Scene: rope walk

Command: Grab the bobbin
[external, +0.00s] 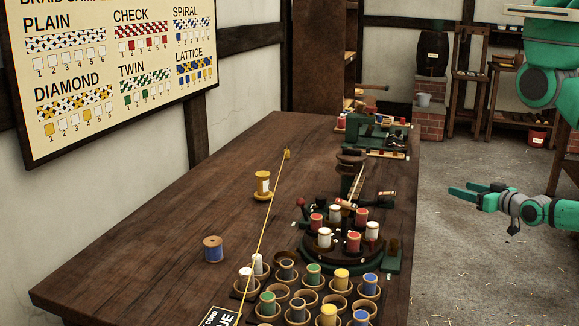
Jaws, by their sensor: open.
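Several bobbins are in view, and the picture does not single one out. A blue bobbin (213,249) with wooden ends stands alone on the left of the bench. More bobbins in red and white, such as a red one (354,242), stand on a round dark green braiding machine (340,262). Blue, green, yellow, white and dark bobbins stand in cups of a rack (298,300) at the front. My gripper (461,188) is open and empty, right of the bench, clear of all bobbins.
The wooden bench (140,240) has free room at its left. A yellow cord (266,225) runs along it. A second green machine (375,135) stands at the far end. A braid chart (110,70) hangs on the wall. The floor (460,265) to the right is clear.

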